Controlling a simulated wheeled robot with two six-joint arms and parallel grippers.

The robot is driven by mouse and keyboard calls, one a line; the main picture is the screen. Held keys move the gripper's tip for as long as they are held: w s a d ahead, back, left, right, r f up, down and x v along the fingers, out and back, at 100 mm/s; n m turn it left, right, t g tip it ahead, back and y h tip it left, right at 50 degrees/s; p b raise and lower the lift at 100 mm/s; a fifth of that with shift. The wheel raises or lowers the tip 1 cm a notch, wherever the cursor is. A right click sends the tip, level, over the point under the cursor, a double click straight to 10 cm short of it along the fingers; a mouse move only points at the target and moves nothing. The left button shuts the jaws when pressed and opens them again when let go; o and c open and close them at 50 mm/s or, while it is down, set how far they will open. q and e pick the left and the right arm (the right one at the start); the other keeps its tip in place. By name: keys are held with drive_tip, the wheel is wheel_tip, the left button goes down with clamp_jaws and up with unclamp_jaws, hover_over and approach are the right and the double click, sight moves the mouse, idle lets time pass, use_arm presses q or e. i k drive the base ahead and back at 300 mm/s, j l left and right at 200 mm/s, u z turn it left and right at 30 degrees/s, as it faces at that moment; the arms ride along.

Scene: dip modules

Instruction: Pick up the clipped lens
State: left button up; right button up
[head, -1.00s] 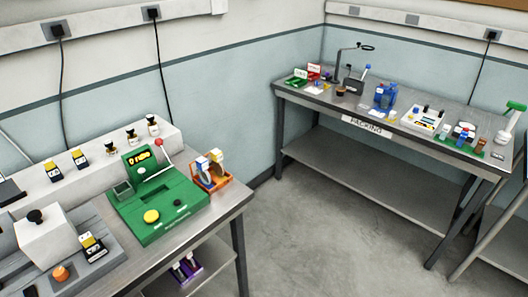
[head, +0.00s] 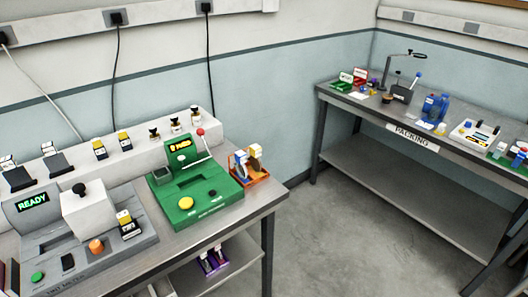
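Neither of my grippers shows in the head view. I cannot tell for sure which thing is the clipped lens. An orange rack (head: 262,177) at the right end of the near bench holds upright round pieces with a blue-and-white top (head: 241,157) and a yellow-and-white top (head: 256,150). A dark piece with a yellow-and-white clip-like top (head: 125,217) sits on the grey machine (head: 60,262), right of its white block (head: 89,214).
A green machine (head: 222,205) with a red-knobbed lever stands left of the orange rack. A purple holder (head: 213,260) is on the shelf below. Across open floor (head: 335,220) stands the packing bench (head: 345,102), with a blue device (head: 434,107) and several small items.

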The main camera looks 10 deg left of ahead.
sight(256, 166)
drive_tip(key=i+l+u, duration=0.2)
drive_tip(key=u, duration=0.25)
drive_tip(key=i+l+u, duration=0.2)
drive_tip(key=u, duration=0.3)
drive_tip(key=l, duration=0.1)
